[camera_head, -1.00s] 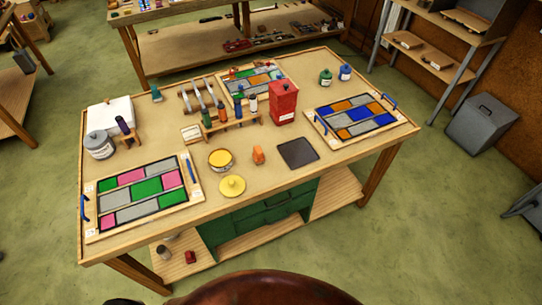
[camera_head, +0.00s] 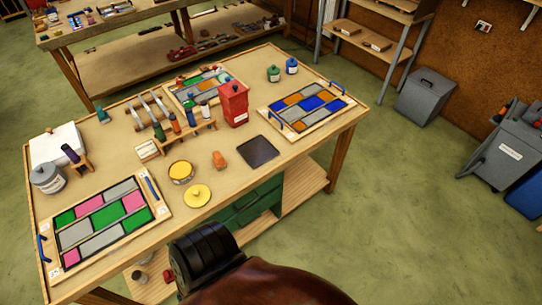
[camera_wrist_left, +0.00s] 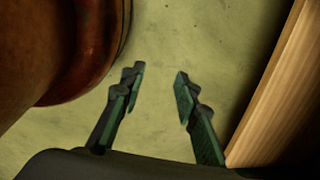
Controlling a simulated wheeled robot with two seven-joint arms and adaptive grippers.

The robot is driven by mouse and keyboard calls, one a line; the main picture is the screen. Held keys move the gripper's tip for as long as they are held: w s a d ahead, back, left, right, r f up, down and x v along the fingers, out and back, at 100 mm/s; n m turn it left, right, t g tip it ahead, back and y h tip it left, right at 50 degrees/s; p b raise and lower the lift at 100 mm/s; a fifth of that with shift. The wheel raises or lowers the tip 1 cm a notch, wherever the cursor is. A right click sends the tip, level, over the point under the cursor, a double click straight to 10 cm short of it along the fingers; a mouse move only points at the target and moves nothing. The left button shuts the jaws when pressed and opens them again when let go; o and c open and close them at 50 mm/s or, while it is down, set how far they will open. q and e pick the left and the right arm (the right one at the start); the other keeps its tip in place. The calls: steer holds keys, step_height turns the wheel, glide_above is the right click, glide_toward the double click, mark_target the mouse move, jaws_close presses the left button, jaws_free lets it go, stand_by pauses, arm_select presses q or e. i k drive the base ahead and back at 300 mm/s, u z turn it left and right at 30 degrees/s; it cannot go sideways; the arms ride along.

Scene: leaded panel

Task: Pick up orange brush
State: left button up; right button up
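A small orange object (camera_head: 219,159) stands on the table near the front, between the yellow tub and the dark square plate; I cannot tell whether it is a brush. A wooden rack (camera_head: 188,133) behind it holds several upright items, one with an orange-red upper part (camera_head: 175,123). In the left wrist view my left gripper (camera_wrist_left: 159,74) is open and empty, above the green floor beside a wooden edge. No gripper fingers show in the head view. My right gripper is not in view.
The worktable (camera_head: 118,160) carries a yellow tub (camera_head: 181,172), a yellow lid (camera_head: 197,196), a dark plate (camera_head: 258,151), a red canister (camera_head: 233,103) and leaded panels. In the left wrist view a wooden edge (camera_wrist_left: 275,95) is close on the gripper's right.

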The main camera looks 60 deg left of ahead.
mark_target(219, 164)
steer(key=z, duration=0.25)
steer(key=i, duration=1.75)
steer(key=u, duration=2.15)
